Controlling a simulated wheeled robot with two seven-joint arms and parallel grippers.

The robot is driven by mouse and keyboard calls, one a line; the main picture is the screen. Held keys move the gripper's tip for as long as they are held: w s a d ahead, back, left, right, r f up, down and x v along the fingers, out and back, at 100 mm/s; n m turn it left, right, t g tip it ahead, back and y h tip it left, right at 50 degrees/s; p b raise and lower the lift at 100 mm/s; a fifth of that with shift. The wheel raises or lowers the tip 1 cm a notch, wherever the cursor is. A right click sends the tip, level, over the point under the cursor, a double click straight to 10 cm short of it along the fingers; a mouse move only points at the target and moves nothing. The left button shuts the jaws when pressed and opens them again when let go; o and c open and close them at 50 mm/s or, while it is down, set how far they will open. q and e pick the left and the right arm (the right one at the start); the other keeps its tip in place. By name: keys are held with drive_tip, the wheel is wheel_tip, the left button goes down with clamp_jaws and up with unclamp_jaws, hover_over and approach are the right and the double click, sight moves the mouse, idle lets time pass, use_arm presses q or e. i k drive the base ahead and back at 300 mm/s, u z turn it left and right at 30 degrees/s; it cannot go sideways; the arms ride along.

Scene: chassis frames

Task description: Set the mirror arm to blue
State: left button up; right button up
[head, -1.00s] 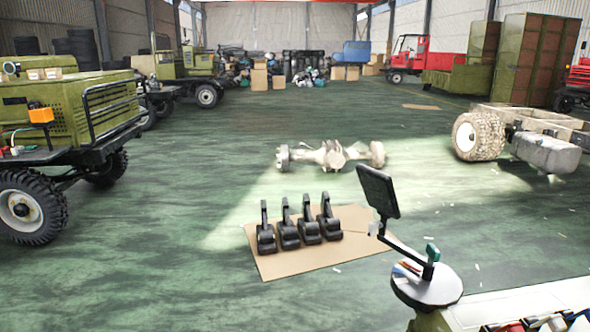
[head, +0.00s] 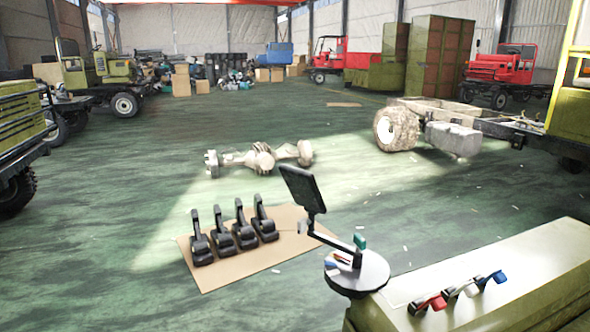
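The mirror arm (head: 333,235) is a thin dark arm with a black rectangular mirror (head: 302,188) at its upper left end. It rises from a round grey-white disc (head: 362,277) and has a small green piece (head: 360,241) near its lower end. Small coloured patches, orange and blue among them, show on the disc's left part beside the arm's foot. They are too small to tell which one the arm points at. Neither of my grippers shows in the head view.
Right of the disc, a green cabinet (head: 555,258) has red (head: 432,303), white (head: 465,288) and blue (head: 492,279) handled levers. Several black pedal-like parts (head: 221,237) stand on cardboard (head: 215,280) at left. An axle (head: 262,158) lies behind. Green floor lies open around them.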

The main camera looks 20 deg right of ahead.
sight(356, 259)
drive_tip(key=u, duration=0.8)
drive_tip(key=i, duration=2.25)
drive_tip(key=z, duration=3.55)
drive_tip(key=i, duration=0.5)
drive_tip(key=z, duration=0.05)
